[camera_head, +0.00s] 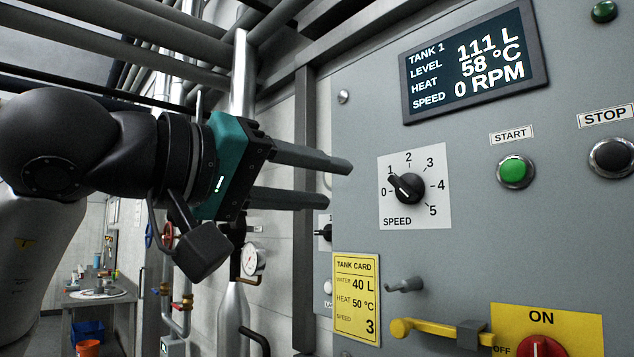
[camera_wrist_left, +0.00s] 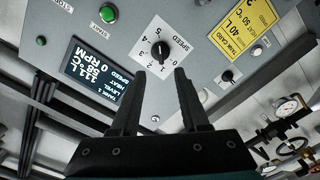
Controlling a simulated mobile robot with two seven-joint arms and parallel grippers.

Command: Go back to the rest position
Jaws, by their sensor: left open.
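My left gripper (camera_head: 337,183) reaches in from the left in the head view, its two dark fingers spread apart and empty. The fingertips are in front of the grey control panel (camera_head: 460,240), left of the black speed knob (camera_head: 408,188). In the left wrist view the open fingers (camera_wrist_left: 159,75) point at the panel, with the speed knob (camera_wrist_left: 160,50) beyond and between their tips. They look apart from the knob, whose pointer looks turned towards 1. My right gripper is out of view.
The display (camera_head: 474,62) reads 111 L, 58 °C, 0 RPM. A green start button (camera_head: 514,170), black stop button (camera_head: 611,156), yellow tank card (camera_head: 356,298), yellow lever (camera_head: 430,330) and red switch (camera_head: 540,347) are on the panel. Pipes and a gauge (camera_head: 254,259) stand below my arm.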

